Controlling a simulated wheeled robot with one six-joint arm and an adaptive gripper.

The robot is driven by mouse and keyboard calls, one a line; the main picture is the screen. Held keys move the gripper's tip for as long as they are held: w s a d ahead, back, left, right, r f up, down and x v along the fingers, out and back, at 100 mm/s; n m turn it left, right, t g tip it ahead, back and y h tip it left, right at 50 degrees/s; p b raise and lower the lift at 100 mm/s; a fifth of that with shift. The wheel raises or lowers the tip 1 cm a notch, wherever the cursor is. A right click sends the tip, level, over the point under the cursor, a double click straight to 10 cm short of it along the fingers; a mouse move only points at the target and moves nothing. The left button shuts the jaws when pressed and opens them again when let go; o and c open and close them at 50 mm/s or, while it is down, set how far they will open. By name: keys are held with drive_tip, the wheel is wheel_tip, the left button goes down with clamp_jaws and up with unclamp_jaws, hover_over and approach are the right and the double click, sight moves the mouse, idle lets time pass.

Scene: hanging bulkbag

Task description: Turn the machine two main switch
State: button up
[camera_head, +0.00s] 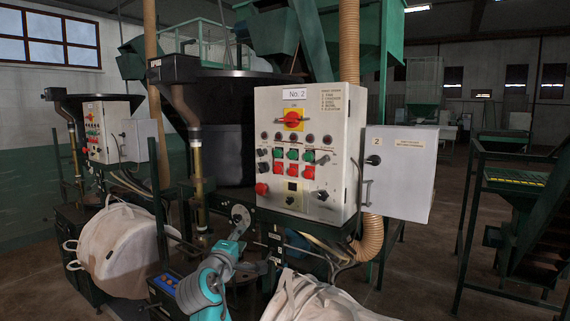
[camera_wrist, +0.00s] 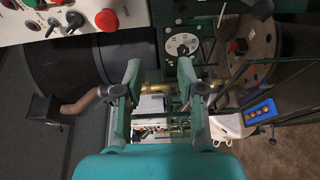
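The machine two main switch (camera_head: 292,118) is a red rotary knob on a yellow plate. It sits near the top of the grey control box (camera_head: 270,105), below a white "No. 2" label (camera_head: 294,94). My teal arm shows at the bottom centre of the head view, below and left of the box. In the wrist view my gripper (camera_wrist: 159,74) has its two fingers apart with nothing held between them. Part of a panel with a red button (camera_wrist: 107,20) shows at that view's upper left; I cannot make out the main switch there.
Buttons and lamps fill the box below the switch. A grey side cabinet (camera_head: 402,170) and ribbed hose (camera_head: 370,238) stand at its right. A round dial (camera_head: 240,215) is near my arm; it also shows in the wrist view (camera_wrist: 182,44). White bags (camera_head: 120,250) hang low.

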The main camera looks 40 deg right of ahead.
wheel_tip(320, 180, up, 15)
drive_tip(key=d+m+g+h, duration=0.2)
drive_tip(key=d, duration=0.1)
drive_tip(key=m+g+h, duration=0.2)
drive_tip(key=g, duration=0.2)
approach(287, 120)
drive_tip(key=x, duration=0.8)
drive_tip(key=shift+w+d, duration=0.1)
drive_tip(key=shift+d, duration=0.3)
clamp_jaws()
